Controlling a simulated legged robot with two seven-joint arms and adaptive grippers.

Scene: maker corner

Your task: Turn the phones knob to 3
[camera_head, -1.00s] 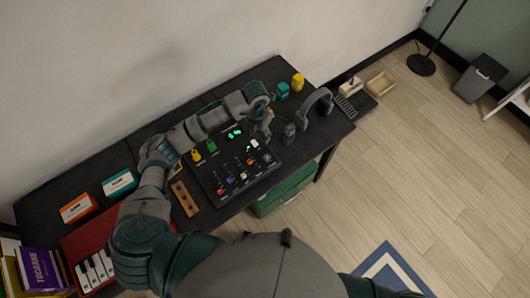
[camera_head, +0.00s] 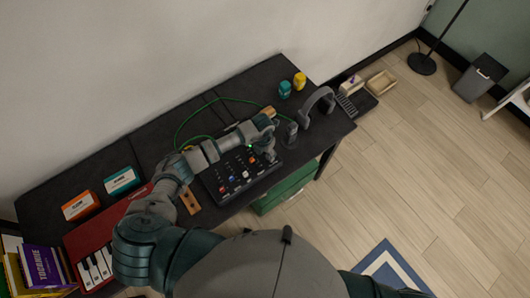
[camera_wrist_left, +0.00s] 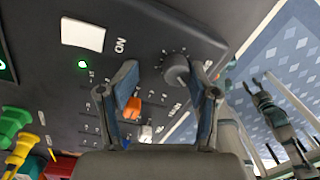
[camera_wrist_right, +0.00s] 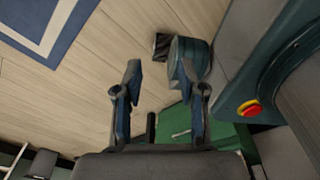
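The black mixer (camera_head: 226,184) lies on the desk in the head view, its back part hidden under my left arm. My left gripper (camera_head: 270,153) is over its right side. In the left wrist view the left gripper (camera_wrist_left: 163,90) is open, fingers apart over the panel. An orange knob (camera_wrist_left: 131,107) shows between the fingers. My right gripper (camera_wrist_right: 151,85) is open and empty, away from the mixer.
Headphones (camera_head: 316,102) and a dark upright object (camera_head: 291,132) stand right of the mixer. A wooden block (camera_head: 187,198) lies at its left. A green cable (camera_head: 178,128) loops behind. A green box (camera_wrist_right: 180,133) is below the right gripper.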

